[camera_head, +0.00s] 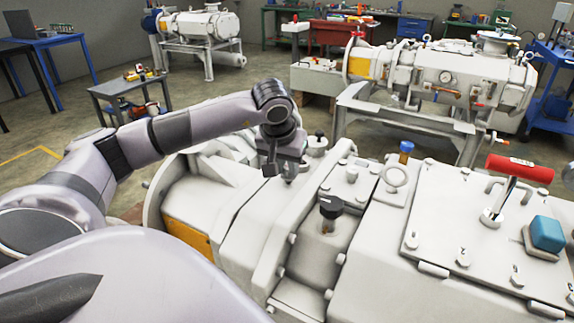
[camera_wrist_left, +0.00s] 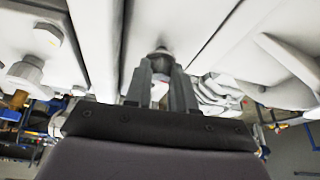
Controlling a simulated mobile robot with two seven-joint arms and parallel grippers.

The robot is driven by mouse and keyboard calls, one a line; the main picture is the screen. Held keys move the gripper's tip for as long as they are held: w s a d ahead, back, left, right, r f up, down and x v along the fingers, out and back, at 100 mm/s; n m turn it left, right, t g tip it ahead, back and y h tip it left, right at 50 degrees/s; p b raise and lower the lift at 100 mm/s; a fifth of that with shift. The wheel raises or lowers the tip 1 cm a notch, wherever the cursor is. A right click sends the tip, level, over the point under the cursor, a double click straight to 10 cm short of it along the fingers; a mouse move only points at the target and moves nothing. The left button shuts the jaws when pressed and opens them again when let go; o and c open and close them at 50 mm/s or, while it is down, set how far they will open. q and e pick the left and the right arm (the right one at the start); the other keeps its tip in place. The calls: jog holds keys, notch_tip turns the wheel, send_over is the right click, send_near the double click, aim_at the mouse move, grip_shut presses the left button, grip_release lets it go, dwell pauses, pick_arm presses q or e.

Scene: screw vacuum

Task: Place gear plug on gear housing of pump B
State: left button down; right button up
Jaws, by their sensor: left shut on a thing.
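My left gripper (camera_head: 281,172) hangs just above the gear housing (camera_head: 258,220) of the large white pump in front of me. In the left wrist view, the two dark fingers (camera_wrist_left: 161,72) are shut on a small grey piece (camera_wrist_left: 161,52), which I take to be the gear plug. Its lower end is hidden, and I cannot tell whether it touches the housing. In the head view the fingers mostly hide the piece. No label shows which pump is B. My right gripper is not in view.
On the near pump stand a black knob (camera_head: 331,207), a blue-capped fitting (camera_head: 405,150), a red-handled lever (camera_head: 519,168) and a blue block (camera_head: 547,233). A second pump (camera_head: 440,75) stands behind on a stand. A small grey table (camera_head: 128,88) is at left.

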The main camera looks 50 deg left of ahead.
pick_arm(q)
jog(key=shift+f, duration=0.1)
jog(key=c, duration=0.9)
grip_release()
jog(key=shift+c, duration=0.2)
jog(key=shift+s+r, duration=0.1)
jog(key=shift+r, duration=0.4)
jog(key=p+v, duration=0.1)
jog(key=v, duration=1)
jog(key=shift+s+d, duration=0.1)
